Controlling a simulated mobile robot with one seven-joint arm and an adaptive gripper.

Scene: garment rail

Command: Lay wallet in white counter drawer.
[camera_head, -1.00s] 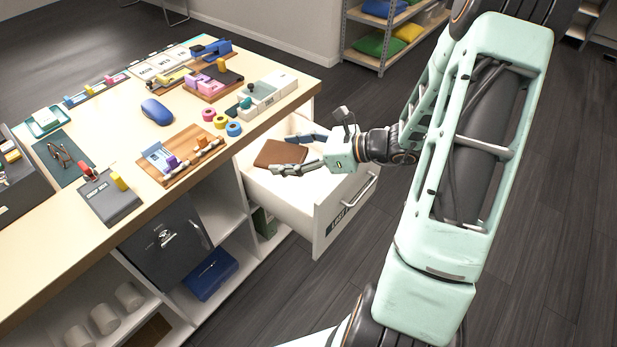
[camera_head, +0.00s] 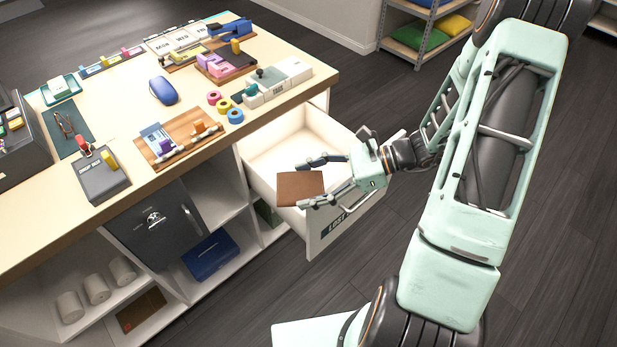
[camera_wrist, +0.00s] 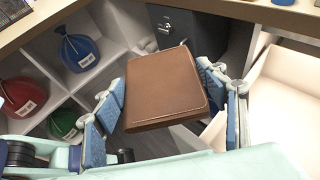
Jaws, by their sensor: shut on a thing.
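My gripper (camera_head: 308,183) is shut on a brown wallet (camera_head: 300,188), held flat between its two fingers. In the wrist view the wallet (camera_wrist: 165,88) fills the middle, between the blue finger pads. The white counter drawer (camera_head: 275,158) is pulled open at the counter's right end, with a label on its front. Its visible inside looks empty. In the head view the wallet overlaps the drawer's near side wall. In the wrist view the drawer (camera_wrist: 285,98) lies to the right of the wallet, which appears beside it rather than over its floor.
Below are open shelves and a dark safe (camera_head: 158,222). Dark floor right of the drawer is clear.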

